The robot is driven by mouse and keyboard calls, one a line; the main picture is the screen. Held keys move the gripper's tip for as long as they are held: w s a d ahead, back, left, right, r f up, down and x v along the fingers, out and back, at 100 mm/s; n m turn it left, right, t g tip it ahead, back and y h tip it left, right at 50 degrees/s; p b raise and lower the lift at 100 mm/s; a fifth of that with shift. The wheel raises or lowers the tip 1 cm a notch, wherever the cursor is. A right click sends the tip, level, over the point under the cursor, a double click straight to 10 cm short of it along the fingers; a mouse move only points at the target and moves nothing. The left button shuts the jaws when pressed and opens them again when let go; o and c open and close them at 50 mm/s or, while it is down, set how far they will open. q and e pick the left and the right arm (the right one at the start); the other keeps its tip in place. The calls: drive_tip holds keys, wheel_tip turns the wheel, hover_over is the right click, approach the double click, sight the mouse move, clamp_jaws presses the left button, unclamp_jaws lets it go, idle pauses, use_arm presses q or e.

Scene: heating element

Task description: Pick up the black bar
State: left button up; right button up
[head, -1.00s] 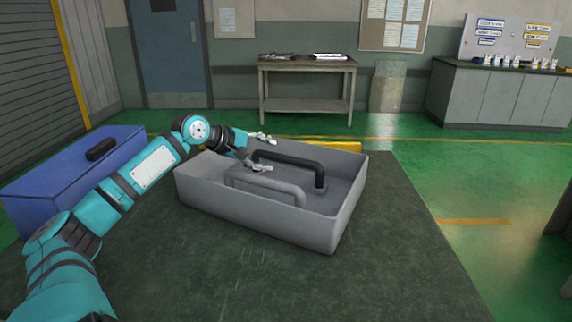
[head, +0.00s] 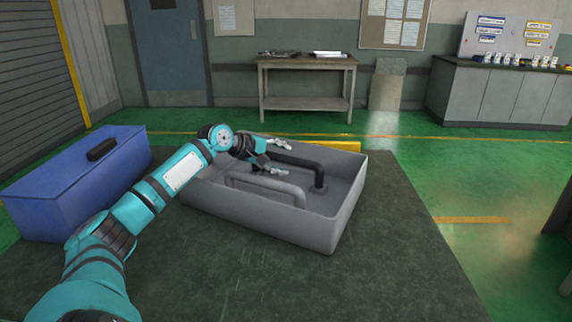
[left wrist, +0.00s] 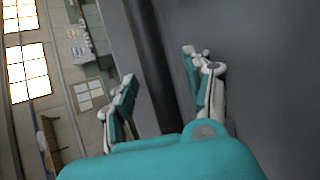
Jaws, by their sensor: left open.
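The black bar (head: 306,163) is a handle-shaped bar standing in the grey open bin (head: 330,228). A grey bar (head: 284,187) of similar shape stands in front of it. My left gripper (head: 280,158) is open at the left part of the black bar, one finger on the far side and one on the near side. In the left wrist view the black bar (left wrist: 150,60) runs between the two open fingers of my left gripper (left wrist: 163,78). The bar's left end is hidden behind the gripper. I cannot tell whether a finger touches the bar. My right gripper is not in view.
The bin rests on a dark work surface (head: 400,270), with free room in front and to the right. A blue box (head: 75,185) with a black handle (head: 102,149) stands at the left. A table (head: 305,103) and a cabinet (head: 500,95) stand far back.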

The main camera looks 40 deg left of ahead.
use_arm(q)
clamp_jaws()
drive_tip(key=shift+r, duration=0.1)
idle(0.4)
